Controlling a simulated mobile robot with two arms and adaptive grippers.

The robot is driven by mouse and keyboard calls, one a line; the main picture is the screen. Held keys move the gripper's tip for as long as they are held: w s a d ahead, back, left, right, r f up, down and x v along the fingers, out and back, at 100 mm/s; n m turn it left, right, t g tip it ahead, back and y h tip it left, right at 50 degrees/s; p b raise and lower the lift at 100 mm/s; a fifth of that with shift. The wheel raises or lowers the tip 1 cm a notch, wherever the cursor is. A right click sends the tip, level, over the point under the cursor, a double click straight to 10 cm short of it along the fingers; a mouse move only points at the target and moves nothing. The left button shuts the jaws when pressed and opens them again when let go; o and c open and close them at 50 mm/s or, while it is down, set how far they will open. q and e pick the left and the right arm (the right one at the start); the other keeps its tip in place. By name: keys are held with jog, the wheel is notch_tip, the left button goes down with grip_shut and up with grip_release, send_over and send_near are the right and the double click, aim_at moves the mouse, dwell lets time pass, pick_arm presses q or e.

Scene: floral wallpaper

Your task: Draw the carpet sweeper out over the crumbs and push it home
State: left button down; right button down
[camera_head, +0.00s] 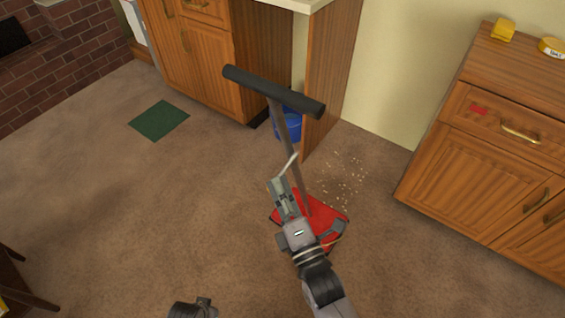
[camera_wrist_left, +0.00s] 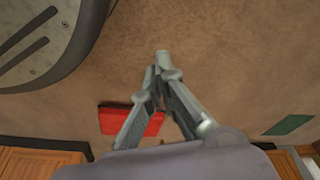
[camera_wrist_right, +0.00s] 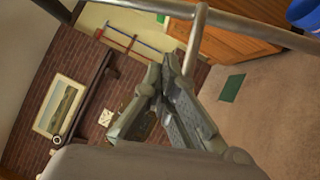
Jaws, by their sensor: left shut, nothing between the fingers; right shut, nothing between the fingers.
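The carpet sweeper stands on the carpet with its red head (camera_head: 325,218) flat on the floor, partly hidden by my right arm. Its grey pole (camera_head: 284,135) rises, leaning, to a black crossbar handle (camera_head: 272,91). Pale crumbs (camera_head: 346,180) lie scattered just beyond the head. My right gripper (camera_head: 282,176) is shut and empty beside the lower pole; the pole (camera_wrist_right: 196,40) passes close to its fingertips in the right wrist view. I cannot tell whether they touch. My left gripper (camera_wrist_left: 160,72) is shut and empty, with the red head (camera_wrist_left: 112,118) behind it in the left wrist view.
A wooden cabinet (camera_head: 205,65) with a side panel stands behind, with a blue bucket (camera_head: 288,126) in its gap. Another wooden cabinet (camera_head: 480,170) stands right of the crumbs. A green mat (camera_head: 158,120) lies on the left. The carpet at left is open.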

aim_at(283, 170)
jog(key=w, duration=0.2)
jog(key=w+r, duration=0.1)
jog(key=w, duration=0.2)
jog(key=shift+d+r, duration=0.15)
jog(key=shift+w+d+r, duration=0.1)
jog(key=shift+w+d, duration=0.05)
jog(key=shift+w, duration=0.25)
pick_arm(q)
jog(key=shift+w+r, duration=0.2)
jog(key=shift+r, duration=0.2)
pick_arm(e)
jog(key=shift+d, duration=0.1)
